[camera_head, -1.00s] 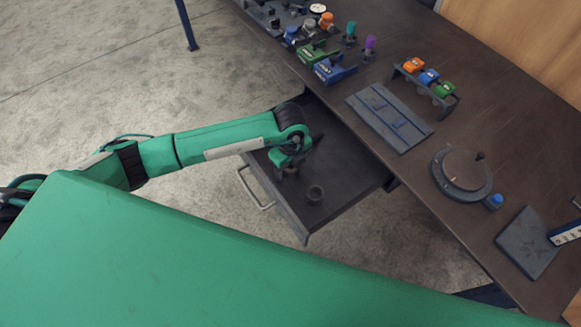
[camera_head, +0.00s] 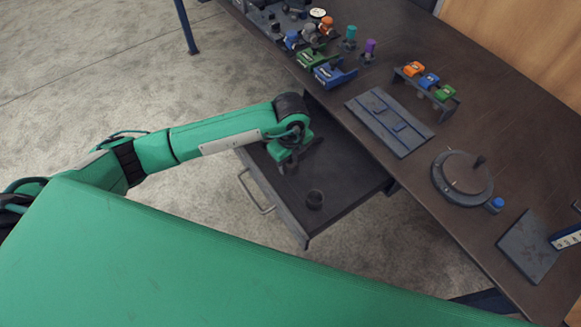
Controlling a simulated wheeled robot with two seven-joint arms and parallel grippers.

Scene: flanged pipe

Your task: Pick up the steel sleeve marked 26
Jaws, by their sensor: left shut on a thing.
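My left gripper (camera_head: 286,167) is over the open drawer (camera_head: 345,178), fingers pointing down. It is shut on a small dark thing that is mostly hidden by the fingers and wrist; it may be a steel sleeve, but I cannot read any mark. My right gripper is not in view.
The drawer's handle (camera_head: 256,192) faces the lower left. The bench top (camera_head: 400,195) above carries a grey slotted plate (camera_head: 390,122), a round turntable (camera_head: 462,178), a rack of coloured blocks (camera_head: 428,82) and green and blue clamps (camera_head: 325,68). The drawer's front right area is bare.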

